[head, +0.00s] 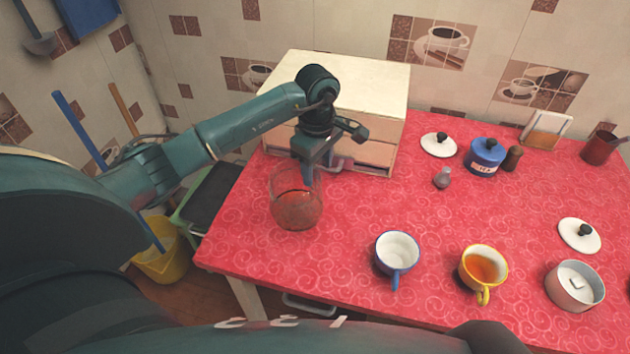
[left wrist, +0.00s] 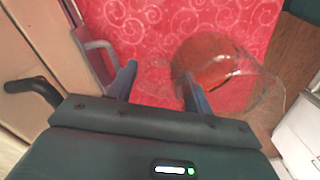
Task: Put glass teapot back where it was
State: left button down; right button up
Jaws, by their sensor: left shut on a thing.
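The glass teapot (head: 297,209) is transparent with reddish-brown tea inside. It is at the left part of the red counter, in front of the wooden box. My left gripper (head: 308,172) is shut on it from the box side, apparently at its clear handle. In the left wrist view the teapot (left wrist: 222,72) is beside the right finger, and the fingers (left wrist: 158,88) have a gap with faint glass between them. The teapot looks upright; I cannot tell whether its base touches the cloth. My right gripper is not in view.
A cream wooden box (head: 350,80) stands behind the teapot. A white blue-rimmed cup (head: 397,250), a yellow cup of tea (head: 482,268) and a sugar pot (head: 574,287) stand along the front. A blue tea pot (head: 485,158) and white lid (head: 438,145) are behind. The cloth's middle is clear.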

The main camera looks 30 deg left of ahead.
aim_at(303, 190)
pick_arm(q)
notch_tip(303, 190, down, 3)
jog(key=shift+f, duration=0.5)
pick_arm(e)
jog(key=shift+s+f, duration=0.1)
jog(key=shift+f, duration=0.1)
pick_arm(q)
jog(key=shift+f, duration=0.2)
jog(key=c, duration=1)
grip_release()
jog(key=o, duration=0.4)
pick_arm(e)
jog(key=shift+r, duration=0.3)
